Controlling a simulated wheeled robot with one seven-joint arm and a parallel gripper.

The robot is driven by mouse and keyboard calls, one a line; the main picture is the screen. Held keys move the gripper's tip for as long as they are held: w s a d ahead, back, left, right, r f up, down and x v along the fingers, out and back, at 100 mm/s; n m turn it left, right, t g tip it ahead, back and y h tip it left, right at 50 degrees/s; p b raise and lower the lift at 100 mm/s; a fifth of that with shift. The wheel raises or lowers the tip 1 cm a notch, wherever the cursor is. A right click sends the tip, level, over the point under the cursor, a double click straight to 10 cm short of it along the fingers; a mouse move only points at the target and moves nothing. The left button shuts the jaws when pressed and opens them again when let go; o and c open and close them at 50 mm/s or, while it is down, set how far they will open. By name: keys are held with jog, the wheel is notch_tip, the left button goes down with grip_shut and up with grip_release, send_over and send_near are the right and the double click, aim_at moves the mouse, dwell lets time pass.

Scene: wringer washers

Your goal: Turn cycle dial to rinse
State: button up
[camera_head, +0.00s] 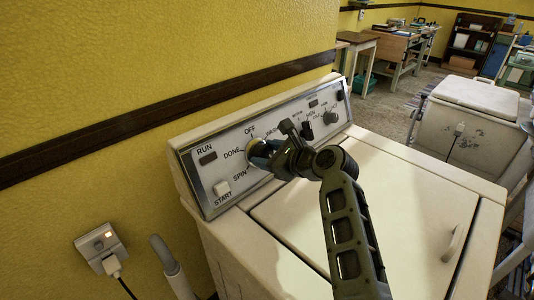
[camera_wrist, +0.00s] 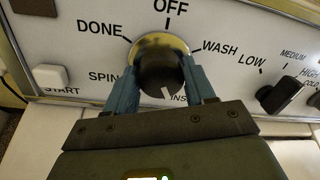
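The cycle dial (camera_wrist: 162,70) is a dark round knob on a brass ring, on the washer's control panel (camera_head: 218,185). In the wrist view its white pointer mark is at the lower right, by the letters "INS" of a partly hidden label. OFF is above the dial, DONE and SPIN to the left, WASH to the right. My gripper (camera_wrist: 160,84) has one blue finger on each side of the knob, apparently closed against it.
The washer's pale lid (camera_head: 400,215) lies below the panel. A yellow wall is behind, with a plugged outlet (camera_head: 100,245) at lower left.

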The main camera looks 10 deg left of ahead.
jog(key=o, duration=0.4)
jog(key=shift+c, duration=0.2)
jog(key=v, duration=0.7)
jog(key=shift+s+d+b, duration=0.25)
jog(key=shift+d+b, duration=0.05)
jog(key=shift+b, duration=0.1)
jog(key=shift+r, duration=0.15)
